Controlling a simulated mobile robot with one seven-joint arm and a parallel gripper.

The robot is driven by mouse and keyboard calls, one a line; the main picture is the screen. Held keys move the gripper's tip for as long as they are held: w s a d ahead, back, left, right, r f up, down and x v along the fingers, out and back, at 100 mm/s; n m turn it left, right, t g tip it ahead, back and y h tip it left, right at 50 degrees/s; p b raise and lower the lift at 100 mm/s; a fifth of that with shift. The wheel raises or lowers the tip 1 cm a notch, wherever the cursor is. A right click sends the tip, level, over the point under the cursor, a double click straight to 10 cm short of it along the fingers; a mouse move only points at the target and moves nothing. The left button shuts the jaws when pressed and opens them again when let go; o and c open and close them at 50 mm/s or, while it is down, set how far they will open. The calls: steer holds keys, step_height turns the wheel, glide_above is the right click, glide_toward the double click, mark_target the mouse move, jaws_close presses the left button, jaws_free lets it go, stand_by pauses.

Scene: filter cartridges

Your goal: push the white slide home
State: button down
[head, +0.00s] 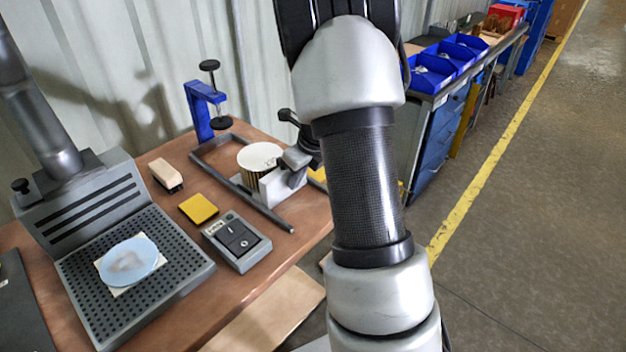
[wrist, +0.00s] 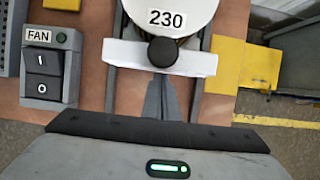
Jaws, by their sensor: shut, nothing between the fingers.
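The white slide (wrist: 190,63) sits between two dark rails, its front plate facing my gripper, with a black round knob (wrist: 163,51) on it. A round white-topped cartridge marked 230 (wrist: 165,17) stands on the slide. In the head view the slide (head: 285,190) and cartridge (head: 260,157) are on the bench between the rails, partly hidden by my gripper (head: 291,160). My gripper (wrist: 162,85) is shut and empty, its fingertips at the middle of the front plate, just below the knob in the picture. I cannot tell whether they touch the plate.
A left rail (head: 262,212) runs along the slide. A blue clamp (head: 201,105) stands at the rails' far end. The fan switch box (head: 238,241), a yellow pad (head: 198,208) and a brush (head: 166,175) lie to the left.

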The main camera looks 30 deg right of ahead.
mark_target(251, 148)
steer(key=w+a+p, duration=0.2)
steer(key=w, duration=0.3)
steer(key=w+a+p, duration=0.2)
steer(key=w+p, duration=0.1)
steer(key=w, duration=0.2)
steer(key=w+a+p, duration=0.2)
steer(key=w+p, duration=0.1)
steer(key=w, duration=0.3)
steer(key=shift+a, duration=0.35)
steer(key=shift+w+a+r, duration=0.1)
steer(key=shift+w+r, duration=0.05)
steer(key=shift+w, duration=0.15)
